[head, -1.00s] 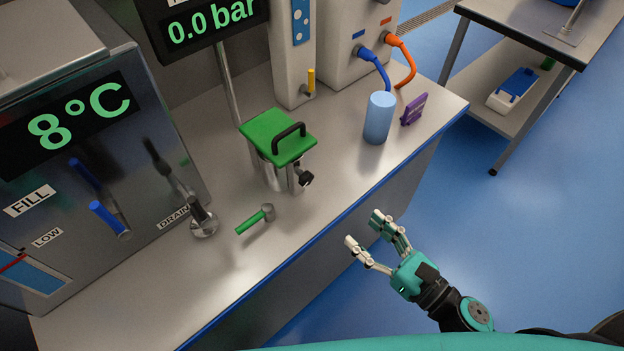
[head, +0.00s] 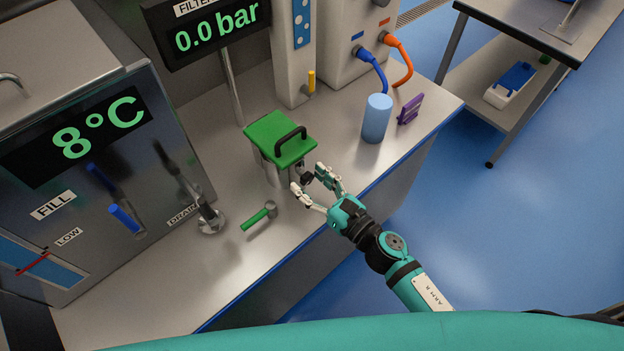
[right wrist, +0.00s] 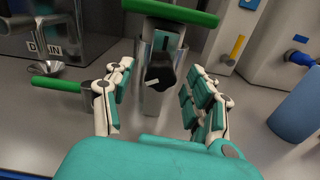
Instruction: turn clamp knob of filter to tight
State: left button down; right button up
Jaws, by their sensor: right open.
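The filter (head: 268,165) is a metal body with a green lid (head: 280,139) and a black handle on top, standing on the steel counter. Its black clamp knob (right wrist: 159,78) shows in the right wrist view, with a pale pointer line on its face, on the front of the filter. In the head view the knob (head: 305,178) is partly hidden by my fingers. My right gripper (head: 309,180) is open in front of the knob. In the right wrist view its fingers (right wrist: 158,92) stand either side of the knob, apart from it. My left gripper is not in view.
A green-handled valve (head: 259,215) lies left of my right gripper. A blue cylinder (head: 376,118) and purple card (head: 410,109) are at the right. The counter's front edge is below my gripper.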

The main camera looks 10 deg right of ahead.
jog(key=c, duration=1.1)
jog(key=shift+c, duration=0.2)
